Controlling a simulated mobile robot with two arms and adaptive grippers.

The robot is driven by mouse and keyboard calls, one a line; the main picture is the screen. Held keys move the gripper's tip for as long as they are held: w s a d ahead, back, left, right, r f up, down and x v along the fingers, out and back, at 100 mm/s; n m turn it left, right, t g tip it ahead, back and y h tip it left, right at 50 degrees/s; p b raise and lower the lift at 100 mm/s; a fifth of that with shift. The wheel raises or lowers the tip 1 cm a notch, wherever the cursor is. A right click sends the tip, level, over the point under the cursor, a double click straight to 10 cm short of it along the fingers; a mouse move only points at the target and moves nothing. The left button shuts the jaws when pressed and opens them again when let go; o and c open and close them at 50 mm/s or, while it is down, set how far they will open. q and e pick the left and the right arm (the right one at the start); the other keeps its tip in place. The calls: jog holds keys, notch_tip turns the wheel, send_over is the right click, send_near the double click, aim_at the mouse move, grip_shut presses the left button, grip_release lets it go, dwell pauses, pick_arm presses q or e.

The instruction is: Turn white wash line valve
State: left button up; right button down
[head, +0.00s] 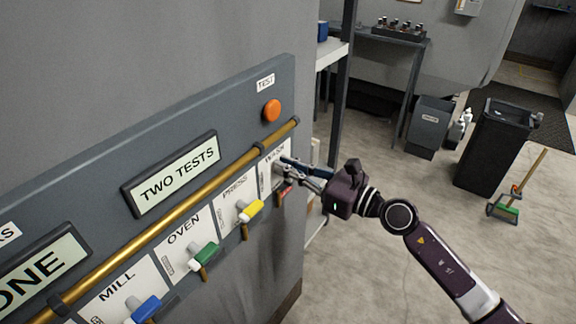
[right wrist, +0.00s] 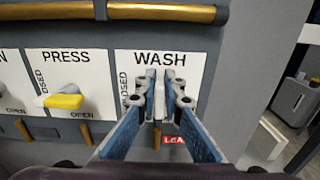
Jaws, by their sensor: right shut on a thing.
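The white wash line valve (right wrist: 159,103) is on the white WASH plate (right wrist: 177,65) at the right end of the panel. Little of its handle shows between my fingers. My right gripper (head: 284,167) is at this valve, and its blue-grey fingers (right wrist: 159,92) are closed around the handle in the right wrist view. CLOSED is lettered up the plate's left side. The lower lettering is hidden by the fingers. The handle's exact angle is hard to tell. My left gripper is not in view.
A red tag (right wrist: 174,141) hangs just below the valve. The yellow PRESS handle (head: 251,210), green OVEN handle (head: 205,255) and blue MILL handle (head: 146,308) line the panel to the left. A brass pipe (head: 170,215) runs above. An orange button (head: 271,110) is higher up.

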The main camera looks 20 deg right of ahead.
jog(key=m+p, duration=0.1)
jog(key=m, duration=0.1)
jog(key=m+p, duration=0.1)
jog(key=shift+w+d+r+m+p, duration=0.1)
jog(key=shift+w+d+m+p, duration=0.2)
jog(key=shift+d+p, duration=0.1)
jog(key=shift+w+d+f+m+p, duration=0.35)
jog(key=shift+m+p, duration=0.7)
jog(key=shift+m, duration=1.3)
jog(key=shift+d+f+m+p, duration=0.1)
jog(key=shift+f+m+p, duration=0.7)
jog(key=shift+m, duration=1.6)
jog(key=shift+w+d+f+m+p, duration=0.25)
jog(key=shift+m+p, duration=1)
jog(key=shift+m, duration=1.1)
jog(key=shift+f, duration=0.1)
jog(key=c, duration=2)
grip_release()
jog(key=shift+c, duration=0.2)
